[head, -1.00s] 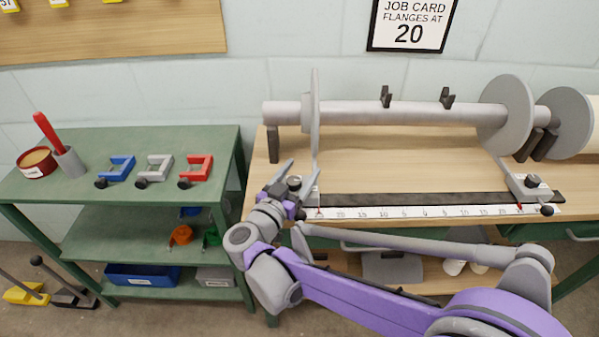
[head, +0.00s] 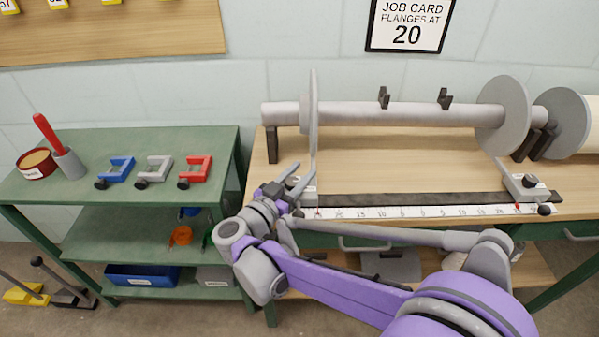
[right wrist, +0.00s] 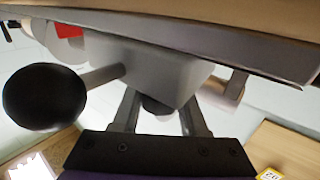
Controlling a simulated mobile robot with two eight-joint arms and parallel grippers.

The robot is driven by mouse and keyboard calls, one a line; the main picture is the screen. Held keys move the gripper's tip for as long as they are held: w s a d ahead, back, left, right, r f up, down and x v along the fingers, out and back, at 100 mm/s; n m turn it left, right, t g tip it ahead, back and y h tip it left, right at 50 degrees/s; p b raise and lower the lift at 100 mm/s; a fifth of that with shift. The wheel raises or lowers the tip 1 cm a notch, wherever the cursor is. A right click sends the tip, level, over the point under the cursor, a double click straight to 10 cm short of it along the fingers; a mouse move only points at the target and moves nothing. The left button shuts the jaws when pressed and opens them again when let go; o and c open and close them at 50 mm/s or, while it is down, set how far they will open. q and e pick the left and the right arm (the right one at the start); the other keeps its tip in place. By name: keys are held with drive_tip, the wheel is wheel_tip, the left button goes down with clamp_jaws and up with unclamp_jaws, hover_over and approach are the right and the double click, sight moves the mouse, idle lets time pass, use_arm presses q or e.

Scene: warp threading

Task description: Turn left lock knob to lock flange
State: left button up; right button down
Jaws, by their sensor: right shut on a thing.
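My right gripper (head: 296,178) is at the left lock knob (head: 293,182), on the grey foot of the left flange (head: 314,115). In the right wrist view the two fingers (right wrist: 158,118) stand either side of the dark knob (right wrist: 157,105) under a grey block (right wrist: 150,70), and they are shut on it. The fingers partly hide the knob in the head view. The left flange stands upright on the grey beam (head: 400,114). My left gripper is out of view.
A numbered scale (head: 400,212) runs along the bench front to the right lock knob (head: 530,181) below the right flange (head: 503,115). A job card (head: 409,24) reads 20. A green cart (head: 120,215) with blue, grey and red clamps stands left.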

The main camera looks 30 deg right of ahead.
drive_tip(key=shift+c, duration=2.2)
unclamp_jaws()
drive_tip(key=p+v, duration=0.1)
drive_tip(key=v, duration=0.9)
drive_tip(key=shift+a+p, duration=0.3)
drive_tip(key=shift+a, duration=0.1)
drive_tip(key=shift+s, duration=0.15)
